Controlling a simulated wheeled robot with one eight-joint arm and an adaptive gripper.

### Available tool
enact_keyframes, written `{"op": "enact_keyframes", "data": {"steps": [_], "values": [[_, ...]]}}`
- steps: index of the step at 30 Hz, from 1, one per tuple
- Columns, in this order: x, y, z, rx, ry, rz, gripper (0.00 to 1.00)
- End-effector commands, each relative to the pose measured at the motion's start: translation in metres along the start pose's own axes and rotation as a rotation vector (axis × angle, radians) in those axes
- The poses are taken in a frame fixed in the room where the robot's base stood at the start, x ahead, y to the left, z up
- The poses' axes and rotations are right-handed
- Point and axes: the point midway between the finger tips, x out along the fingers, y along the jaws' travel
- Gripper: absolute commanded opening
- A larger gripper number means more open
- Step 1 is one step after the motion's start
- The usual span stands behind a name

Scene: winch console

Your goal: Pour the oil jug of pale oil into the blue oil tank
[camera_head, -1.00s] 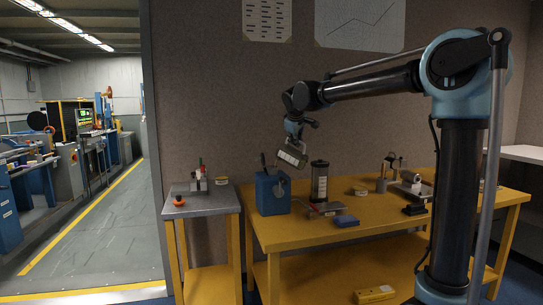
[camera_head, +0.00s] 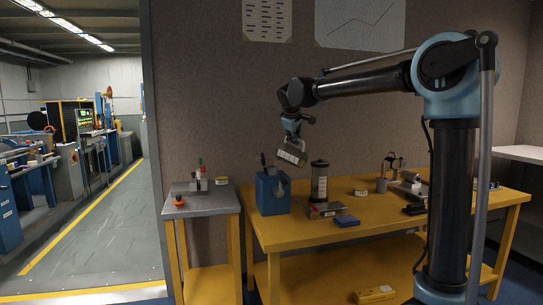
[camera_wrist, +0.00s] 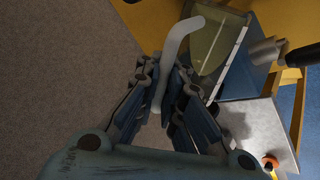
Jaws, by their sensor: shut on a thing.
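The oil jug (camera_head: 290,156) is pale with a light label and hangs well tilted in the air, above and slightly right of the blue oil tank (camera_head: 272,193). My gripper (camera_head: 291,138) is shut on its handle from above. In the wrist view, the jug's pale curved handle (camera_wrist: 184,35) runs down between the fingers (camera_wrist: 168,100). The jug body there shows yellowish oil (camera_wrist: 208,42). The blue tank stands upright at the left end of the yellow bench. I cannot see any oil stream, and the tank's opening is not clear.
A dark-capped clear canister (camera_head: 319,182) stands right of the tank on the yellow bench (camera_head: 300,238). A small box (camera_head: 323,210) and a blue block (camera_head: 346,220) lie in front. A grey-topped side table (camera_head: 205,205) stands left.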

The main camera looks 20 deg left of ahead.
Motion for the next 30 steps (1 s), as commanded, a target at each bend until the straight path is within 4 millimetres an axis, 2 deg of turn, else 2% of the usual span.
{"op": "enact_keyframes", "data": {"steps": [30], "values": [[-0.001, 0.000, -0.019, -0.051, -0.065, 0.000, 0.00]]}}
